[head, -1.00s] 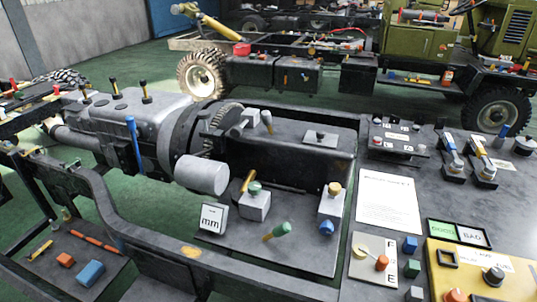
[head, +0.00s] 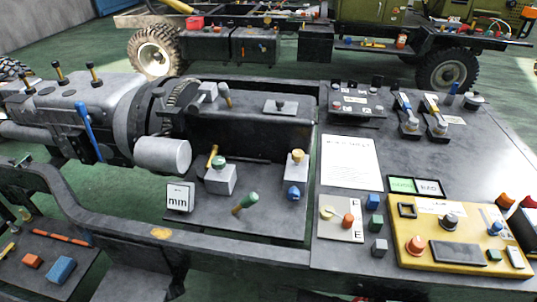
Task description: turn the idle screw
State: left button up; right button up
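I cannot tell for certain which part is the idle screw. On the chassis plate stand a grey block with a green knob (head: 219,162) and a grey block with a yellow-tan knob (head: 297,156). A blue knob (head: 294,194) sits low on the front of the second block. A green-handled piece (head: 245,202) lies tilted on the plate in front of them. A yellow-handled piece (head: 211,157) leans beside the green-knobbed block. A white "mm" display (head: 180,197) stands to the left. Neither of my grippers is in view.
The chassis rail (head: 160,233) crosses in front. A green truck stands behind.

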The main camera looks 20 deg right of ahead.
aim_at(298, 156)
jog(key=u, duration=0.95)
jog(key=k, duration=0.55)
jog(key=z, duration=0.45)
